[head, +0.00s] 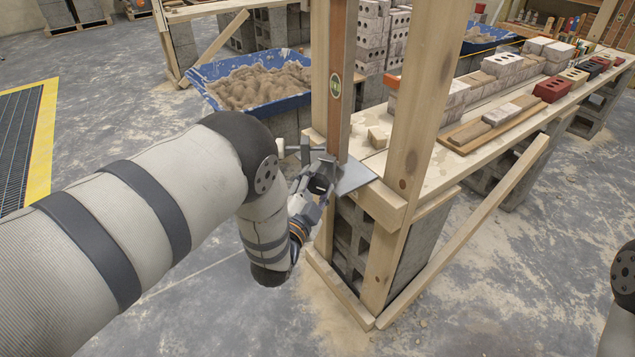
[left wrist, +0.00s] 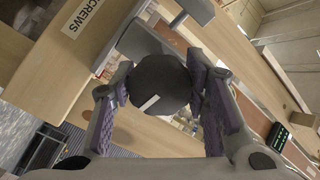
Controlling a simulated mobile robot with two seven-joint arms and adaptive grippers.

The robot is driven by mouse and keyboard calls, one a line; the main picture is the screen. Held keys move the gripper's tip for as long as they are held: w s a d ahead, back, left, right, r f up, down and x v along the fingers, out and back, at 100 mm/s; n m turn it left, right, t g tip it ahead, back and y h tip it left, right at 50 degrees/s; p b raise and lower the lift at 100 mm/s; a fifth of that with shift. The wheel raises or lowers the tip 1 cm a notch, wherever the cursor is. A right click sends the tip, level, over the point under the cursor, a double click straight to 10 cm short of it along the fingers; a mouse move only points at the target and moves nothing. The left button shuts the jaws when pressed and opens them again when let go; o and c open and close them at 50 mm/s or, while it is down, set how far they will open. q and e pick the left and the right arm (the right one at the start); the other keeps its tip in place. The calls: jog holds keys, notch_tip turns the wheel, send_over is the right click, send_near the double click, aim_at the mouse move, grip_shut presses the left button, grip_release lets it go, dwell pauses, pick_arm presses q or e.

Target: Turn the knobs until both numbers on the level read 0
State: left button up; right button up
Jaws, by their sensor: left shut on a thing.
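My left gripper (head: 308,192) is at a clamp on the corner post of the wooden bench. In the left wrist view its two purple-padded fingers (left wrist: 160,92) close on opposite sides of a dark round knob (left wrist: 160,80). The knob has a white mark on its face. A grey bar with a rod and handle (left wrist: 178,20) lies behind the knob. A small black display with green digits (left wrist: 278,136), seemingly the level, is at the lower right. Its digits are too small and tilted to read. My right gripper is out of view.
The bench (head: 440,150) carries bricks and a long board. A brown board with a green oval label (head: 336,85) stands against the post. A blue tub of mortar (head: 215,70) is behind. A diagonal brace (head: 480,220) runs to the floor.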

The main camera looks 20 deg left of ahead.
pick_arm(q)
jog(key=o, duration=1.2)
jog(key=s, duration=1.2)
jog(key=shift+a, duration=0.3)
